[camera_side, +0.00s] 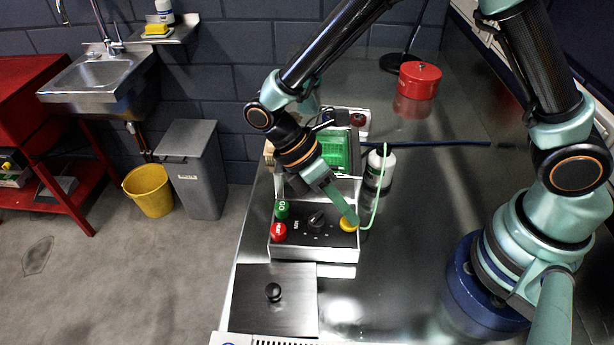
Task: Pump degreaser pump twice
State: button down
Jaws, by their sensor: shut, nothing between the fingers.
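A metal control box (312,253) stands on the steel bench. A round yellow button (348,226) sits at its right end; I take it to be the degreaser pump, though no label is readable. A white bottle (379,160) stands behind it to the right, and a pale green hose (386,190) curves from the bottle toward the yellow button. My gripper (350,216) is shut and empty, its tip pointing down at the yellow button and partly covering it. I cannot tell whether the tip touches it or whether it is pressed.
The box also carries a green button (282,209), a red button (279,231) and a black knob (317,219). A machine with a green screen (336,150) stands behind. A knobbed metal lid (292,306) lies in front. A red canister (419,80) stands at the back.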

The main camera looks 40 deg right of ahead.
aim_at(344, 221)
jog(key=shift+f, duration=0.35)
jog(key=shift+s, duration=0.1)
jog(key=shift+r, duration=0.3)
jog(key=shift+a+r, duration=0.1)
jog(key=shift+r, duration=3.05)
jog(key=w+d+r+m+t+y, duration=0.3)
jog(key=w+d+r+m+t, duration=0.1)
jog(key=d+r+m+t, duration=0.8)
jog(key=shift+w+d+m+y, duration=0.15)
jog(key=shift+d+m+y, duration=0.15)
jog(key=shift+d+m, duration=0.9)
